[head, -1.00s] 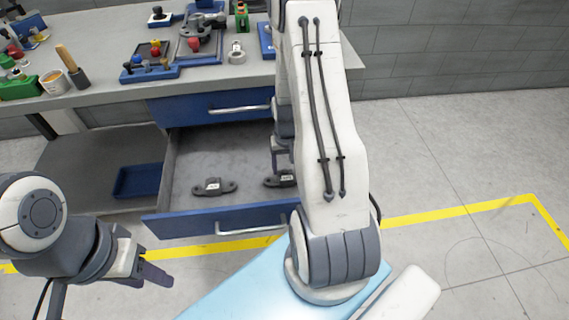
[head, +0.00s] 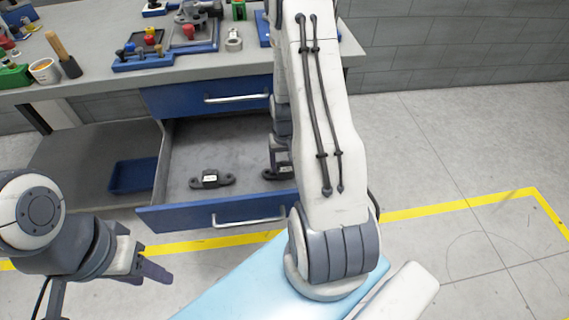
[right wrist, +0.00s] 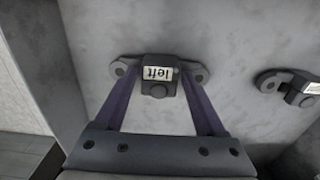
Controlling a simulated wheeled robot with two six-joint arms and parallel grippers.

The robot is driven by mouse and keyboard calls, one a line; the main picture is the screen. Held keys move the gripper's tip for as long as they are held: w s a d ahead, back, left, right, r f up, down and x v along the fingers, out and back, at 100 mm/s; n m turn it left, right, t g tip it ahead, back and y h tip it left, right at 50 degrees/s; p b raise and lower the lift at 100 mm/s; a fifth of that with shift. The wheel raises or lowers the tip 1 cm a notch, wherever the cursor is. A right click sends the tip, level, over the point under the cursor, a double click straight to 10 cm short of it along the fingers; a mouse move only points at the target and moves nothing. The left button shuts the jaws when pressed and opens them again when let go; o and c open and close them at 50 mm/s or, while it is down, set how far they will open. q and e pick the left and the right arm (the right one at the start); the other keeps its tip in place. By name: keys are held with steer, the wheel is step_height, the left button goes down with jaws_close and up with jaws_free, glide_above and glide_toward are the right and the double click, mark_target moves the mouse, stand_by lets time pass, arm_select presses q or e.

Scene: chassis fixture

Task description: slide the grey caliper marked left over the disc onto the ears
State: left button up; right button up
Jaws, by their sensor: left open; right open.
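The grey caliper marked left (right wrist: 160,72) lies in the open drawer, its label upside down in the right wrist view. It shows partly in the head view (head: 272,173), with my right arm in front of it. My right gripper (right wrist: 158,75) is open, its fingers on either side of the caliper's body; I cannot tell whether they touch it. My left gripper (head: 154,271) is open and empty, low at the left, away from the drawer. A grey fixture (head: 198,12) stands on the bench, cut by the top edge; I cannot make out its disc or ears clearly.
A second grey caliper (head: 211,179) lies in the drawer (head: 238,150); its label is unreadable. The bench (head: 110,82) holds a blue tool block (head: 150,60), a cup (head: 44,70) and a brush (head: 64,55). A blue tray (head: 133,176) sits left of the drawer.

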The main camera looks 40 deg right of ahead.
mark_target(284, 168)
jaws_close()
steer(key=shift+w, duration=0.1)
steer(key=shift+r, duration=0.1)
steer(key=shift+r+p, duration=0.95)
steer(key=shift+p, duration=0.05)
steer(key=shift+r, duration=0.1)
step_height(284, 168, up, 3)
steer(key=p, duration=0.3)
